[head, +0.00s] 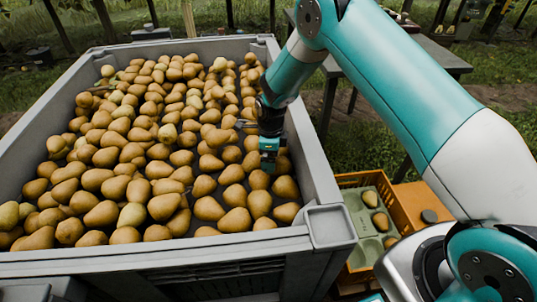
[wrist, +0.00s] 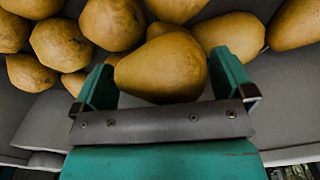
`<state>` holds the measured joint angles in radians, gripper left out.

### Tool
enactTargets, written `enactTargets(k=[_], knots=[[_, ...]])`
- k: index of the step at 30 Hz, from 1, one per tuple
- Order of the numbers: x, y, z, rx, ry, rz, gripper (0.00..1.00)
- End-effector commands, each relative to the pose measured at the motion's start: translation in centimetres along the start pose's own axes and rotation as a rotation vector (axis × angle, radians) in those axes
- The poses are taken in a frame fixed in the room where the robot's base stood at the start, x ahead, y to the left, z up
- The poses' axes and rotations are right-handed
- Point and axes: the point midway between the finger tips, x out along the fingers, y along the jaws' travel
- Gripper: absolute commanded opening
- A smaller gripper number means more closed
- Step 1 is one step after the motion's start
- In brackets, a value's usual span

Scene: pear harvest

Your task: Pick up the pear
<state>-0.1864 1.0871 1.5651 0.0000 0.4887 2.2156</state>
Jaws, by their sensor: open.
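Many brown-yellow pears fill a large grey bin (head: 328,192) in the head view. My gripper (head: 268,165) is down among the pears near the bin's right wall. In the wrist view, my gripper (wrist: 165,85) is open, with one teal finger on each side of a pear (wrist: 163,68). This pear lies between the fingers, its wide end toward the right finger. I cannot tell whether the fingers touch it. In the head view, my gripper hides this pear at least in part.
Other pears (wrist: 112,22) crowd around the fingers. An orange crate (head: 410,203) with a green tray (head: 359,222) holding several pears stands right of the bin. A grey table (head: 440,55) stands behind my arm.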

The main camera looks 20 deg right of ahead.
Motion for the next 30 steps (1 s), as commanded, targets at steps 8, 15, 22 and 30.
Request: enactTargets(k=[8,15,22,30], knots=[[-0.1,0.0,0.0,0.000,0.000,0.000,0.54],[-0.2,0.0,0.0,0.000,0.000,0.000,0.54],[-2.0,-0.1,0.1,0.000,-0.001,-0.002,0.54],[-8.0,-0.1,0.1,0.000,-0.003,-0.004,0.54]])
